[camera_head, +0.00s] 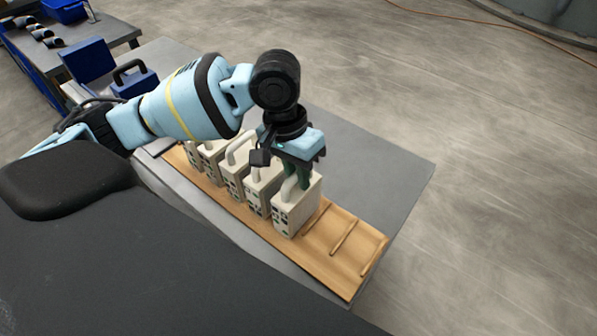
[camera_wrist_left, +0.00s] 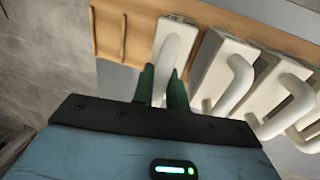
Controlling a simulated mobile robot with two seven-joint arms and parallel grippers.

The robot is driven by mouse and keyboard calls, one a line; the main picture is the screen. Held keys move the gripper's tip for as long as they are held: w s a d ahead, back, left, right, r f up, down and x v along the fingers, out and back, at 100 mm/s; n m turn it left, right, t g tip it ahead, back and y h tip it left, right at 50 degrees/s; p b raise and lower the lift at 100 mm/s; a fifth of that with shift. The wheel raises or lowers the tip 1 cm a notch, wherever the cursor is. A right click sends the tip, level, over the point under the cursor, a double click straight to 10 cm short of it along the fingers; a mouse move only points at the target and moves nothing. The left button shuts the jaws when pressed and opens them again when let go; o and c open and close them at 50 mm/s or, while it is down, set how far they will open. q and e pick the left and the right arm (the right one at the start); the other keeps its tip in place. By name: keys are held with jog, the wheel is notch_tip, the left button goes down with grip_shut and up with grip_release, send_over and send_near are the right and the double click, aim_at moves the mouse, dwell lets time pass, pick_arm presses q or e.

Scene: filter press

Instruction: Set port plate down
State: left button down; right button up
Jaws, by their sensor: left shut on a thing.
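The port plate (camera_head: 297,212) is a cream block with a white loop handle and small dark ports on its side. It is the rightmost of several similar plates in a row on a wooden rack board (camera_head: 345,265) in the head view. My left gripper (camera_head: 300,178) points down over it with green fingers shut on its handle. In the left wrist view the fingers (camera_wrist_left: 163,88) flank the white handle of the plate (camera_wrist_left: 174,35). The plate looks upright on or just above the board; I cannot tell whether it touches. My right gripper is not in view.
More cream plates (camera_head: 235,178) stand close to the left of the held one. To its right the board has bare slots between thin wooden ribs (camera_head: 344,238). The grey table (camera_head: 390,165) is clear behind. A blue box (camera_head: 135,80) stands at the upper left.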

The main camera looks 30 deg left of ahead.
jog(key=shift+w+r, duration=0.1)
pick_arm(q)
jog(key=c, duration=1.4)
grip_release()
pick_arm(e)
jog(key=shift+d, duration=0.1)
